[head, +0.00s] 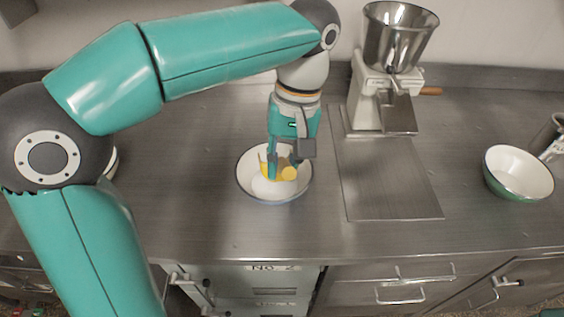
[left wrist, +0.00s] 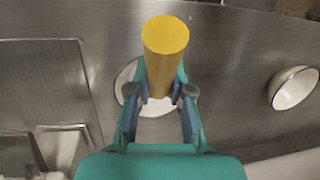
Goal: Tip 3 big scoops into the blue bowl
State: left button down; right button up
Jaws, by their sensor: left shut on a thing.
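My left gripper (head: 281,170) points down over a white bowl with a bluish rim (head: 246,181), which stands on the steel counter. The gripper is shut on a yellow scoop (head: 289,174). In the left wrist view the yellow scoop (left wrist: 166,60) shows as a thick cylinder between the fingers, with the bowl (left wrist: 122,82) below and partly hidden. Something pale and rounded lies in the bowl under the scoop; I cannot tell whether it is loose contents. My right gripper is in neither view.
A mill with a steel hopper (head: 397,38) stands at the back, right of the bowl, behind a flat steel plate (head: 390,185). Another white bowl (left wrist: 296,90) shows in the left wrist view.

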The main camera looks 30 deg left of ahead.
pick_arm(q)
jog(key=shift+w+a+r+g+h+p, duration=0.65)
jog(key=shift+w+a+r+p, duration=0.35)
jog(key=shift+p, duration=1.9)
jog(key=shift+w+a+r+g+p, duration=0.2)
jog(key=shift+w+a+g+p, duration=0.05)
jog(key=shift+w+p, duration=0.25)
jog(key=shift+w+a+r+h, duration=0.1)
jog(key=shift+w+a+h, duration=0.1)
jog(key=shift+h, duration=0.15)
jog(key=shift+w+a+g, duration=0.15)
jog(key=shift+g, duration=0.15)
jog(key=shift+w+a+r+g+h, duration=0.7)
jog(key=shift+w+a, duration=0.15)
jog(key=shift+w, duration=0.1)
